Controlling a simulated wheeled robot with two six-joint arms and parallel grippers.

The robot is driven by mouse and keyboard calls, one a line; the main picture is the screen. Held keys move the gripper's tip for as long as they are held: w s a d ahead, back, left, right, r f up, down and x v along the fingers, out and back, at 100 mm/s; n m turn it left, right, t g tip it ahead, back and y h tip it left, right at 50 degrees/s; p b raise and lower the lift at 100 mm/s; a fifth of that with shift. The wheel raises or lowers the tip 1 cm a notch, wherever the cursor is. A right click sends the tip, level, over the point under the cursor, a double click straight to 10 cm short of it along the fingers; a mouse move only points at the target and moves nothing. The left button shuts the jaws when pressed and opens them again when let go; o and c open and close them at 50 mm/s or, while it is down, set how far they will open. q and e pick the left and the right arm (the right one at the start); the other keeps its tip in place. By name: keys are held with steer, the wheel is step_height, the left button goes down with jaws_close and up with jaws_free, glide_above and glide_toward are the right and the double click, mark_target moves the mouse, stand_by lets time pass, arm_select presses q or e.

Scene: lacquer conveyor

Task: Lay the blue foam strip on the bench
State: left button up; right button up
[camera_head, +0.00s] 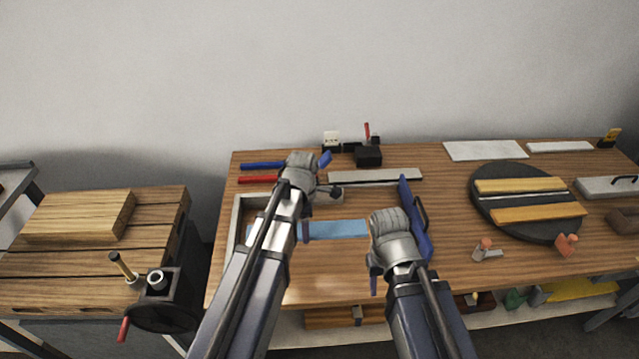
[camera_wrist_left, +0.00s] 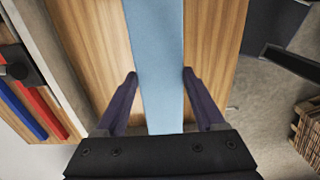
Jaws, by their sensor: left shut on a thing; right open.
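The blue foam strip (camera_head: 340,229) is a light blue flat length over the left part of the wooden bench (camera_head: 455,215). My left gripper (camera_head: 304,230) is shut on it. In the left wrist view the strip (camera_wrist_left: 157,50) runs between the two dark fingers of my left gripper (camera_wrist_left: 160,77). Its left part is partly hidden by my left arm in the head view. Whether the strip touches the bench or is a little above it I cannot tell. My right gripper (camera_head: 373,272) is open, to the right of the strip and lower in the picture.
A grey frame (camera_head: 236,220) edges the bench's left side, with blue (camera_head: 262,165) and red (camera_head: 258,179) bars behind it. A black disc (camera_head: 530,225) with wooden slats lies right. The front middle is clear.

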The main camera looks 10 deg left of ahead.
mark_target(305, 255)
arm_select(q)
steer(key=shift+s+a+r, duration=0.15)
steer(key=shift+s+a, duration=0.1)
steer(key=shift+s, duration=0.1)
step_height(305, 255, down, 10)
steer(key=b, duration=0.9)
steer(key=shift+b, duration=0.35)
steer(key=shift+f, duration=0.25)
steer(key=o, duration=1.3)
steer(key=shift+r, duration=0.1)
